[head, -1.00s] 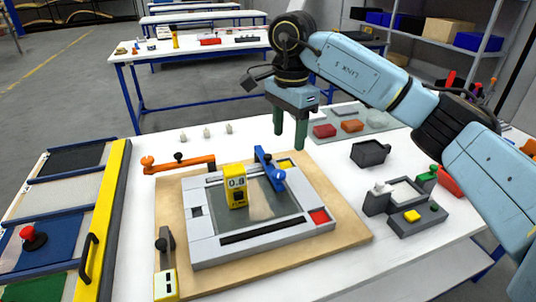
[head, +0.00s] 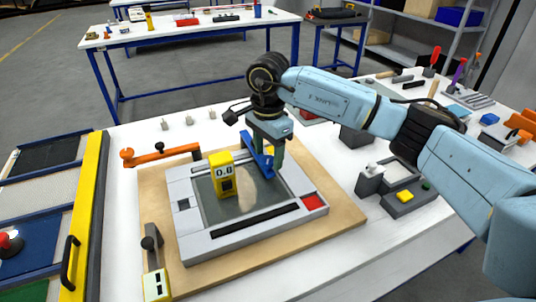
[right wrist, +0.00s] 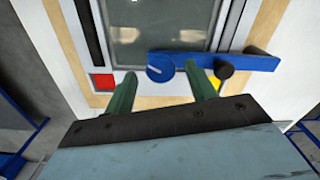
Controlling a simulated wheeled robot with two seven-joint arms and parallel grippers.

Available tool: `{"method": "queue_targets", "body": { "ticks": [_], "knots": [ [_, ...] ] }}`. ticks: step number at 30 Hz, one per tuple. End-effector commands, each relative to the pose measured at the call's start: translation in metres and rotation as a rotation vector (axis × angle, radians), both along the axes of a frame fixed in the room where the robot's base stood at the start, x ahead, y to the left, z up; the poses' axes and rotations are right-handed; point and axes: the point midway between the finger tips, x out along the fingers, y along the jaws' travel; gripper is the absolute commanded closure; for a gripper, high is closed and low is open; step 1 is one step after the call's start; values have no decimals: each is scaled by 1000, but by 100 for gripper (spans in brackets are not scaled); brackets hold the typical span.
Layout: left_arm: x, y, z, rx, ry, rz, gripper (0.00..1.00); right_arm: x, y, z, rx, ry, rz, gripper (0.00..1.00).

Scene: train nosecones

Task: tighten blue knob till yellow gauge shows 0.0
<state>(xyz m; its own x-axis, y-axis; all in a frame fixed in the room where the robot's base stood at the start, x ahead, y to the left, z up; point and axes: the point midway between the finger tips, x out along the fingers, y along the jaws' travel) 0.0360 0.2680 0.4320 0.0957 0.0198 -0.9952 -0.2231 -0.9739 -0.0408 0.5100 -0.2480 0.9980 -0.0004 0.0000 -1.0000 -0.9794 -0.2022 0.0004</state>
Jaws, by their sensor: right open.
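The yellow gauge (head: 222,177) stands on the grey frame's glass; its small display seems to read 0.6 or 0.8, the last digit being unclear. The blue knob (right wrist: 160,66) has a white mark and sits at the end of a blue bar (right wrist: 245,62) on the frame's edge. My right gripper (head: 266,163) is over the blue bar in the head view, hiding part of it. In the right wrist view its green fingers are open, with the blue knob between their tips; contact cannot be told. My left gripper is not in view.
The grey frame (head: 190,243) lies on a wooden board (head: 330,222). A black knob (right wrist: 223,69) on the blue bar is close to one finger. An orange bar (head: 160,155) lies at the back left. A grey fixture with a yellow button (head: 425,187) stands at the right.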

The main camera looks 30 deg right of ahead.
Motion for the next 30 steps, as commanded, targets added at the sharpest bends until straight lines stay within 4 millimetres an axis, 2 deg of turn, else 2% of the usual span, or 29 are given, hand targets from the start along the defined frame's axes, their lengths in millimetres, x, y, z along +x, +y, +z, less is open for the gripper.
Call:
{"method": "queue_targets", "body": {
  "ticks": [4,12,23,30],
  "knots": [
    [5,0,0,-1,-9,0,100,0,0,-9,0,0,0,44],
    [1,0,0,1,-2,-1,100,0,0,-10,0,-1,0,44],
    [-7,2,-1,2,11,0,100,0,0,-10,0,0,1,89],
    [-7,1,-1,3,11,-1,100,0,0,-10,0,0,-20,89]
  ]
}}
